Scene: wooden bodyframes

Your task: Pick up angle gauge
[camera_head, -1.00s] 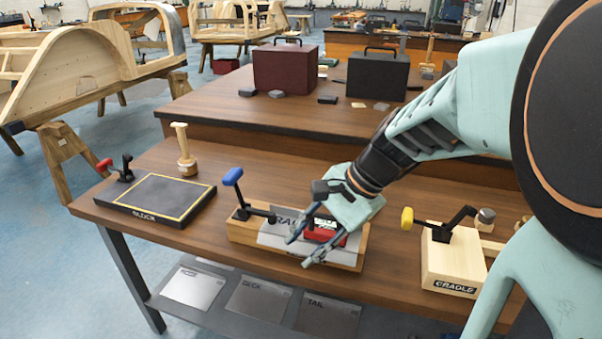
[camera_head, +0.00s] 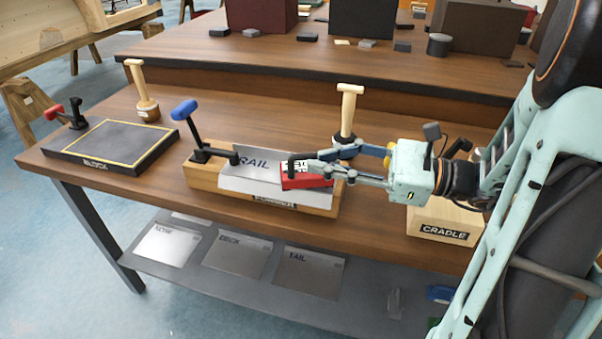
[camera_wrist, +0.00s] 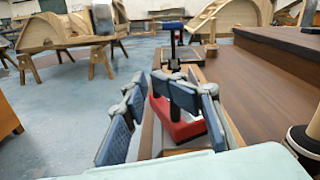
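The likely angle gauge is a small red device (camera_head: 308,182) with a pale display and a dark handle. It rests on the grey plate marked RAIL (camera_head: 252,168), on a wooden block (camera_head: 204,176). My gripper (camera_head: 328,165) reaches in from the right, its fingers apart at the device's right end. In the wrist view, the red device (camera_wrist: 180,124) shows between and beyond the blue fingers (camera_wrist: 160,105), with a gap beside the left finger. The fingers partly hide it, and I cannot tell whether they touch it.
A blue-handled clamp (camera_head: 186,112) stands at the rail block's left end. A wooden-handled tool (camera_head: 349,108) stands behind the device. The CRADLE block (camera_head: 444,222) is under my wrist at the right. The black BLOCK plate (camera_head: 112,146) lies at the left.

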